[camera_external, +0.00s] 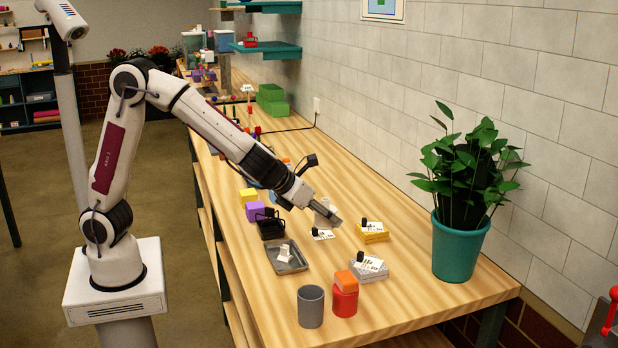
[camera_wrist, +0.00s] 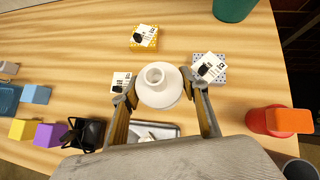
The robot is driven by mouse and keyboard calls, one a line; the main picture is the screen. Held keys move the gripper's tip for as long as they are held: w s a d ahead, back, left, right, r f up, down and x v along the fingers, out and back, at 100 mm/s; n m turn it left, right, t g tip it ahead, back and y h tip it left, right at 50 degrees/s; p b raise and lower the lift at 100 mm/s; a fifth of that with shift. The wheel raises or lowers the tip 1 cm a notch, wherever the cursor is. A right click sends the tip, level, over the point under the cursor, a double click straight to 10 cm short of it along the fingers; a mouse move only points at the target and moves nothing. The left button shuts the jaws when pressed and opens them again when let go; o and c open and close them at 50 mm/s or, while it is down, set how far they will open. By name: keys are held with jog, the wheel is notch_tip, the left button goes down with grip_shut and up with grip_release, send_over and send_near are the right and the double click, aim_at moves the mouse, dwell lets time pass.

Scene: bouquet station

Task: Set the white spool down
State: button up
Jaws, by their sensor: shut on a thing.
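The white spool (camera_wrist: 160,86) is between the two fingers of my gripper (camera_wrist: 158,98) in the wrist view, with its round top and centre hole facing the camera. My gripper is shut on it. In the outside view my gripper (camera_external: 328,214) is over the wooden table, and the pale spool (camera_external: 322,203) shows partly behind the fingers. It appears to be above the table, near a white card; whether its underside touches anything cannot be told.
A yellow box (camera_external: 373,238) and a grey dotted box (camera_external: 369,274) bear cards. A white card (camera_external: 323,235) and a metal tray (camera_external: 303,264) lie nearby. A grey cup (camera_external: 311,307), a red container (camera_external: 345,301) and a potted plant (camera_external: 461,247) stand around. Bare wood lies between them.

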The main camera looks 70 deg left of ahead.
jog(key=s+d+f+m+h, duration=0.1)
jog(key=s+d+m+h, duration=0.1)
jog(key=s+d, duration=0.8)
jog(key=shift+d+f+m, duration=0.35)
jog(key=shift+d+m, duration=0.05)
jog(key=shift+d, duration=0.35)
jog(key=shift+f, duration=2.9)
jog(key=shift+f, duration=2.1)
